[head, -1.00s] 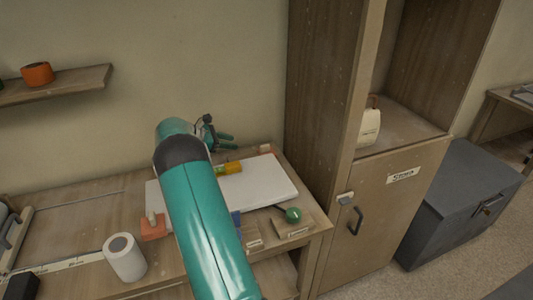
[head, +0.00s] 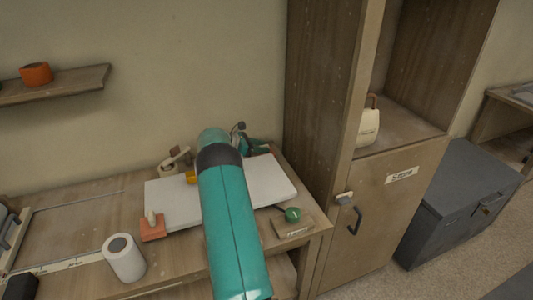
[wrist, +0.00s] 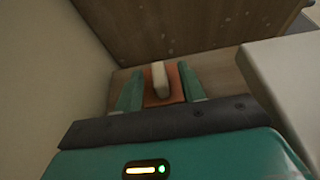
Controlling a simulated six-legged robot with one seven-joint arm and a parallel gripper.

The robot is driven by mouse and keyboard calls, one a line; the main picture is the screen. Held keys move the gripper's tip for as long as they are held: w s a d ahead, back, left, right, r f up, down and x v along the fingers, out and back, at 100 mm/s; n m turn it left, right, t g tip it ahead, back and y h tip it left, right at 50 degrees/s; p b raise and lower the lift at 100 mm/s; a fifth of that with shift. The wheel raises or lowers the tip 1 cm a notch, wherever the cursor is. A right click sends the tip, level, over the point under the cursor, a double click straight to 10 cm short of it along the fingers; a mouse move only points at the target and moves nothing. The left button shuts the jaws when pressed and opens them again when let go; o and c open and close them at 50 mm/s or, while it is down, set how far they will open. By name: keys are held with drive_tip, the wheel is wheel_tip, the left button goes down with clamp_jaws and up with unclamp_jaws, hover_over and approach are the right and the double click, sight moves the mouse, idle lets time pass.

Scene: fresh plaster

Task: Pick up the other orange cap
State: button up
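An orange cap with a pale upright grip (wrist: 161,83) lies on wood in the wrist view. My gripper (wrist: 161,74) is open, with one teal finger on each side of this cap; I cannot tell whether they touch it. In the head view my gripper (head: 257,149) is at the back right corner of the white slab (head: 172,207), and the cap there is hidden behind my gripper and arm. Another orange cap (head: 153,231) with a pale grip stands at the slab's front left corner.
A tall wooden cabinet (head: 322,130) stands close to the right of my gripper, and the wall is behind. The slab's edge (wrist: 285,75) is close on the right in the wrist view. A yellow piece (head: 191,177), green ball (head: 292,214) and white roll (head: 124,257) are nearby.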

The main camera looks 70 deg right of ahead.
drive_tip(key=shift+x, duration=1.4)
drive_tip(key=shift+d+r, duration=0.1)
clamp_jaws()
